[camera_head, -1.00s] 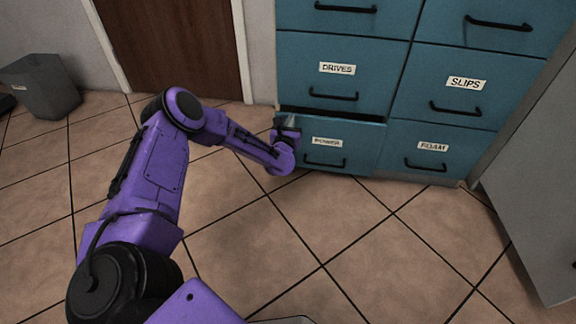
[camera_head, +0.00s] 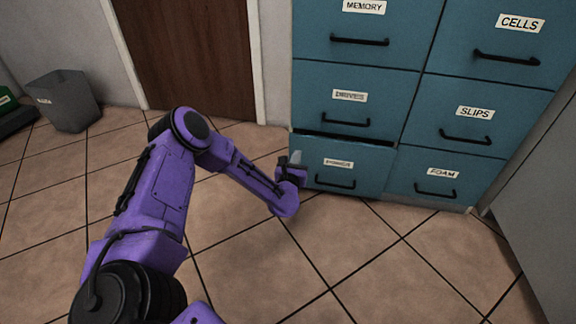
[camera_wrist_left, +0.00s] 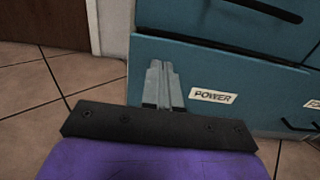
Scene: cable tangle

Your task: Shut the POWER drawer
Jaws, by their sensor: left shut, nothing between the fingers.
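The POWER drawer (camera_head: 368,171) is the bottom left drawer of the teal cabinet. It stands slightly out, with a narrow dark gap along its top edge below the DRIVES drawer (camera_head: 382,108). In the left wrist view the POWER drawer front (camera_wrist_left: 215,75) and its label show to the right of the fingers. My left gripper (camera_head: 295,157) is at the drawer's left end. Its fingers (camera_wrist_left: 160,68) are shut and empty, in front of the drawer's left part. I cannot tell whether they touch it. My right gripper is not in view.
The FOAM drawer (camera_head: 420,186) and SLIPS drawer (camera_head: 480,125) look shut on the right. A grey bin (camera_head: 70,103) stands at the far left by the wall. A brown door (camera_head: 195,60) is left of the cabinet. The tiled floor (camera_head: 330,240) in front is clear.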

